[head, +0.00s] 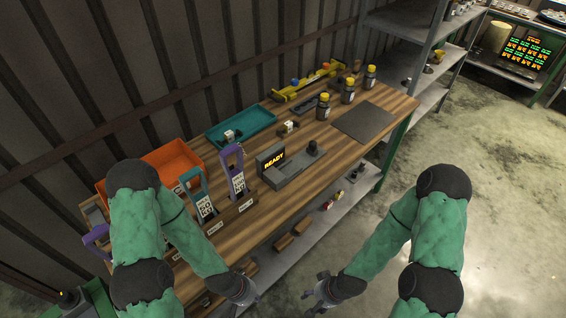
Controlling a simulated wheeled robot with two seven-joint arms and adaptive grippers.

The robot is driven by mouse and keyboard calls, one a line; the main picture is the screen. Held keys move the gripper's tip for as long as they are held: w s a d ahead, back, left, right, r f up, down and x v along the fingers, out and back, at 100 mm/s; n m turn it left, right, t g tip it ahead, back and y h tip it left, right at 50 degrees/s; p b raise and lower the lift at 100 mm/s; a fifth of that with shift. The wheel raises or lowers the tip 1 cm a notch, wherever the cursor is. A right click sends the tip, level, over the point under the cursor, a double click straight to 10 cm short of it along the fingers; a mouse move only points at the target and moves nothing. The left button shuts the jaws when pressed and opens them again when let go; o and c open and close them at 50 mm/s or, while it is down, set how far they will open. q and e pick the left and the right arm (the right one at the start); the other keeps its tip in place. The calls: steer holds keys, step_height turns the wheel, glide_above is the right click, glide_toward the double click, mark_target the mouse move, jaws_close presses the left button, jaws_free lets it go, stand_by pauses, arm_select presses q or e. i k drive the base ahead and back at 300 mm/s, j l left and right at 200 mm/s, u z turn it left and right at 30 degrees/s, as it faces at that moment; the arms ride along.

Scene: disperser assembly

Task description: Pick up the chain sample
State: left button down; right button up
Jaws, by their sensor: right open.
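I cannot make out for certain which thing is the chain sample. A small pale-and-dark item (289,127) lies on the wooden workbench (215,262), and a similar one (231,136) lies in the teal tray (262,122). Both are too small to identify. Tall labelled pieces, one purple (236,172) and one teal (199,196), stand along the bench's left part. My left gripper (246,299) is low in front of the bench's front edge; its jaws are too small to judge. My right gripper (318,299) is open and empty, right of it, away from the bench.
An orange tray (175,160) sits at the back left. A grey device reading READY (290,165) stands mid-bench, with a dark flat plate (363,122) to its right. Several yellow-capped bottles (348,92) and a yellow rack (308,82) stand behind. Open floor lies to the right.

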mark_target(288, 126)
steer(key=i+l, duration=0.15)
steer(key=l, duration=0.25)
steer(key=i+l, duration=0.2)
steer(key=l, duration=0.15)
steer(key=i+l, duration=0.15)
steer(key=l, duration=0.25)
steer(key=i+l+u, duration=0.1)
steer(key=l+u, duration=0.2)
steer(key=u, duration=0.15)
steer(key=l+u, duration=0.4)
steer(key=i+l+u, duration=0.1)
steer(key=l+u, duration=0.35)
steer(key=j, duration=0.15)
